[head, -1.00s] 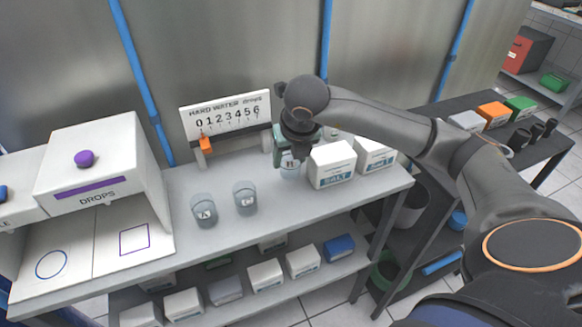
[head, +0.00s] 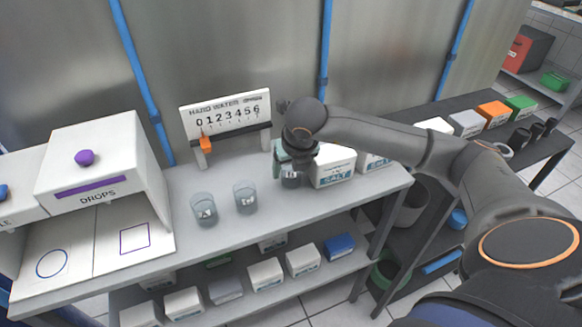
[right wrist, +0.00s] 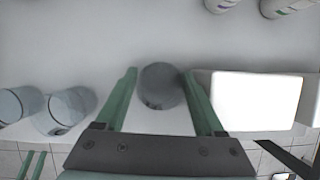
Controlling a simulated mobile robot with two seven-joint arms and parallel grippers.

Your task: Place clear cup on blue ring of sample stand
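Three clear cups stand on the grey shelf top. Two, the left cup (head: 205,210) and the middle cup (head: 245,198), stand side by side. The third cup (head: 291,181) is at my right gripper (head: 291,176), partly hidden by it. In the right wrist view this cup (right wrist: 161,86) lies between the two green fingers of the right gripper (right wrist: 160,80). The fingers are apart, with small gaps beside the cup. A blue ring (head: 38,271) is marked on the white base at far left. My left gripper is not in view.
White salt boxes (head: 333,168) stand close to the right of the gripper. A drops dispenser box (head: 95,160) rises behind the marked base, beside a purple square (head: 134,251). A number scale (head: 227,113) stands behind the cups.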

